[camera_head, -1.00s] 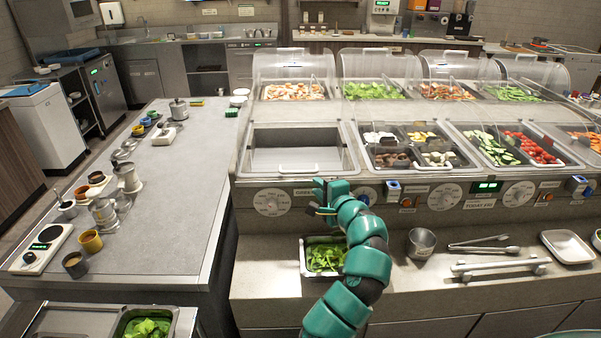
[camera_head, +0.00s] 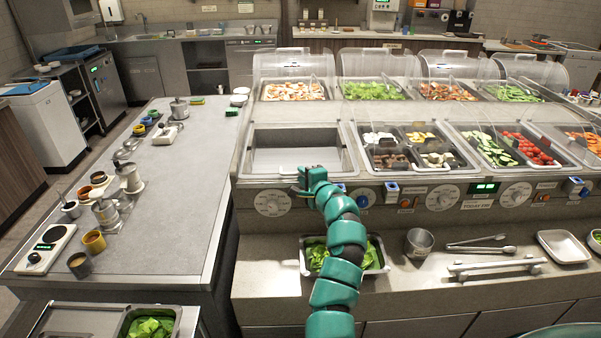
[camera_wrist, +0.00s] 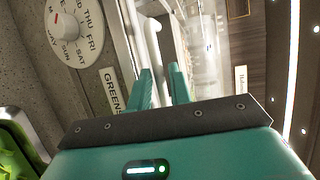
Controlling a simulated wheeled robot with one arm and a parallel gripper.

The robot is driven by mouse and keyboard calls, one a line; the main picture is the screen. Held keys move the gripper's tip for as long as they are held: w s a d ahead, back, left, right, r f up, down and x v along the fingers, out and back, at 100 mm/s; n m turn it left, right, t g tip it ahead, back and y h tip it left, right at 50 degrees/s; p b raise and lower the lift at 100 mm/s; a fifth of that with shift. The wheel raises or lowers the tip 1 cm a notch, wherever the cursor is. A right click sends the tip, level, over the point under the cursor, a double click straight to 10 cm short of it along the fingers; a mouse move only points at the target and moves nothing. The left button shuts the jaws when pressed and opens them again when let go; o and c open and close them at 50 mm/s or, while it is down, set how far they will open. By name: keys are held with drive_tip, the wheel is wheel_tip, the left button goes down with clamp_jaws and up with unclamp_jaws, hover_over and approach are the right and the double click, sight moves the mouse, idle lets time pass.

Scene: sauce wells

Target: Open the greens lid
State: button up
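The greens well at the front left of the counter looks empty and seems covered by a clear greens lid (camera_head: 297,135), lying down. A pale bar, seemingly its handle, shows in the wrist view (camera_wrist: 153,45). My gripper (camera_head: 304,179) is at the front edge of this well, above the dial panel. In the wrist view the two teal fingers (camera_wrist: 161,76) stand apart, with the bar beyond and between their tips. I cannot tell whether they touch it. Part of the GREENS label (camera_wrist: 112,90) shows beside the left finger.
A steel pan of greens (camera_head: 374,256) sits on the lower ledge below my arm. A day dial (camera_head: 271,203) is left of my gripper. Tongs (camera_head: 495,266) and a steel cup (camera_head: 419,242) lie to the right. Clear domed covers stand over the back row.

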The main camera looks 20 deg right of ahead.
drive_tip(key=shift+x, duration=1.15)
clamp_jaws()
